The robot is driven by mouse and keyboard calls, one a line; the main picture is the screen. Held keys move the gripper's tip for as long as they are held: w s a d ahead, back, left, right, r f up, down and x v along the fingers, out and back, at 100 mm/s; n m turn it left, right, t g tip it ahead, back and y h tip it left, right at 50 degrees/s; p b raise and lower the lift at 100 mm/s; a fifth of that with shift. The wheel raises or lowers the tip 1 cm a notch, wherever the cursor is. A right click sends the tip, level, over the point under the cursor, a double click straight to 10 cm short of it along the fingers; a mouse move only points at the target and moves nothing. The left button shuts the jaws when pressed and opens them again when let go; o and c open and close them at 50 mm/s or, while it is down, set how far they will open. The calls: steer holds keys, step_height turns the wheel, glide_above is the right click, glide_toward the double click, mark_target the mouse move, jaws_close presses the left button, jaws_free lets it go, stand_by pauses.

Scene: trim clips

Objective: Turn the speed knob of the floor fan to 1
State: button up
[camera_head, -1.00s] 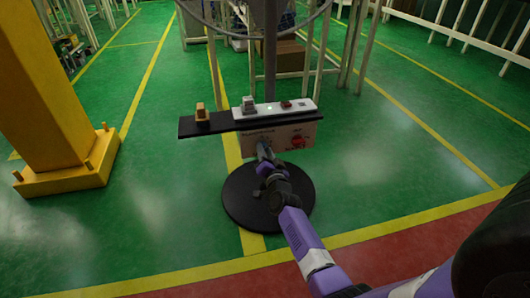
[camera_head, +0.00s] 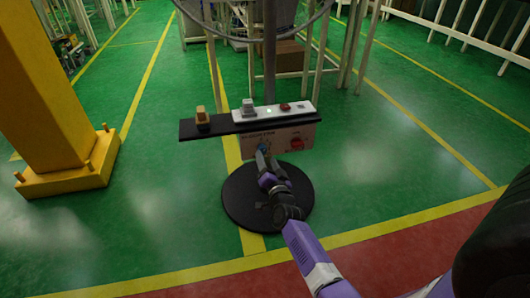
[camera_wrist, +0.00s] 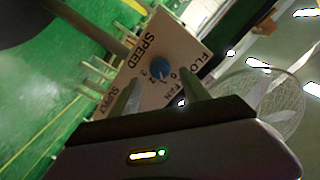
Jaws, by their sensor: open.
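The blue speed knob (camera_wrist: 160,67) sits on the fan's pale control panel (camera_wrist: 181,45), which reads SPEED, FLOOR FAN and SUPPLY. Small digits ring the knob; I cannot tell which one its mark points at. In the wrist view my gripper (camera_wrist: 164,94) is open, with one finger on each side below the knob and nothing between them. In the head view my gripper (camera_head: 262,155) is in front of the panel's left part and partly hides the blue knob. I cannot tell whether it touches the knob.
A red knob (camera_head: 296,143) is on the panel's right. A black shelf (camera_head: 222,127) above holds a power strip (camera_head: 275,111) and a yellow-brown plug (camera_head: 202,117). The round black base (camera_head: 240,205) is below. The fan's wire cage (camera_wrist: 278,100) shows at right.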

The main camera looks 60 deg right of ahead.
steer(key=shift+p+v, duration=0.6)
steer(key=shift+v, duration=1.4)
steer(key=s+a+r+n+t+y, duration=0.2)
steer(key=s+a+r+n, duration=0.15)
steer(key=a, duration=0.45)
steer(key=s+a+r+n+t+y, duration=0.1)
steer(key=s+a+r+n+y, duration=0.2)
steer(key=a, duration=0.5)
steer(key=s+a+r+n+t+y, duration=0.1)
steer(key=a+r+n+t, duration=0.15)
steer(key=a+n, duration=0.4)
steer(key=s+a+r+n+g+y, duration=0.1)
steer(key=s+a+r+n+y, duration=0.25)
steer(key=s+a, duration=0.55)
steer(key=s+a+r+n+g+y, duration=0.1)
steer(key=s+a+r+n+y, duration=0.15)
steer(key=s+a+y, duration=0.5)
step_height(320, 180, up, 26)
steer(key=a+m+h+p, duration=0.1)
steer(key=a+h+p, duration=0.1)
steer(key=p, duration=2.4)
steer(key=shift+s+r+h, duration=0.2)
steer(key=shift+s+h, duration=0.1)
steer(key=shift+h, duration=0.3)
